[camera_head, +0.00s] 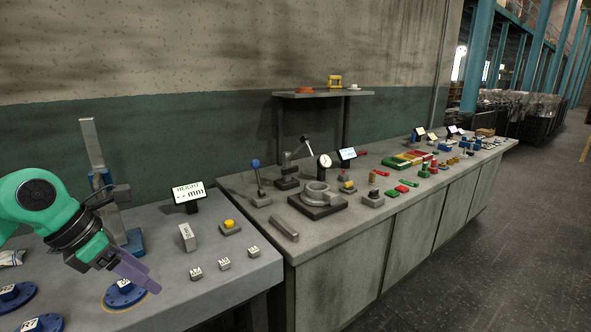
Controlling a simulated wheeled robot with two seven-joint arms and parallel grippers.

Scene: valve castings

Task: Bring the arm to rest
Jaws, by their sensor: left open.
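My left arm comes in from the left in green and dark grey. Its left gripper (138,273) is open, with purple-grey fingers pointing down to the right, over the near bench. A blue round flanged casting (122,296) sits below and beside the fingers, inside a yellowish ring on the bench top. I cannot tell whether the fingers touch it. No held thing shows between the fingers. My right gripper is not in view.
A height gauge (95,155) stands behind the arm, near a display (188,194). Small marked blocks (224,264) and a yellow button (230,224) lie right. More blue castings (14,295) are at left. A second bench (345,240) holds gauges and parts.

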